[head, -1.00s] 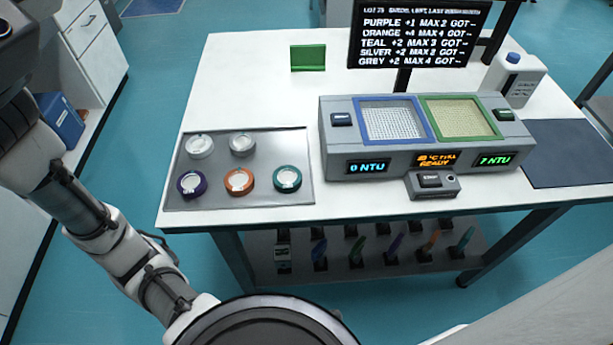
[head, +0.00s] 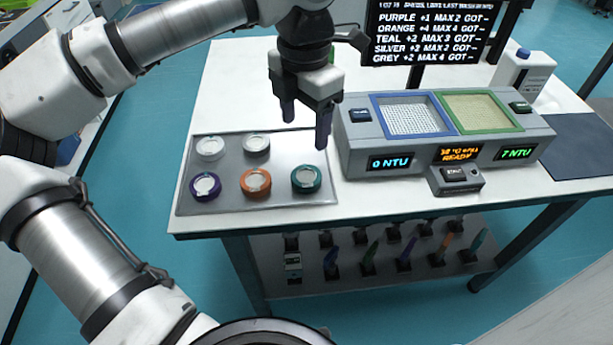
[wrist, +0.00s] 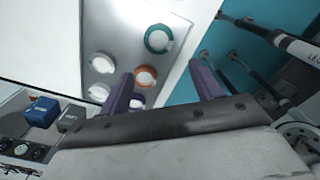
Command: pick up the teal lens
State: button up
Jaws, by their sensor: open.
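The teal lens (head: 306,179) lies at the front right of a grey tray (head: 233,207) on the white table. It has a teal ring around a clear centre. It also shows in the wrist view (wrist: 158,39), ahead of my fingers. My gripper (head: 306,130) is open and empty, above and behind the teal lens with its fingers pointing down. Its two purple-tinted fingers show apart in the wrist view (wrist: 163,90).
An orange lens (head: 255,183) lies just left of the teal one, with a purple lens (head: 205,187) beyond it. Two silver or grey lenses (head: 210,148) (head: 256,145) lie behind. A grey instrument (head: 385,160) with blue and green framed wells stands close right of my gripper.

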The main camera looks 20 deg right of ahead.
send_over(305, 176)
jog(key=f, duration=0.7)
jog(key=shift+s+a+p, duration=0.1)
jog(key=shift+s+p, duration=0.1)
jog(key=shift+p, duration=0.1)
jog(key=shift+w+f+p, duration=0.2)
jog(key=shift+f+p, duration=0.55)
jog(key=shift+f, duration=2.05)
jog(key=c, duration=0.8)
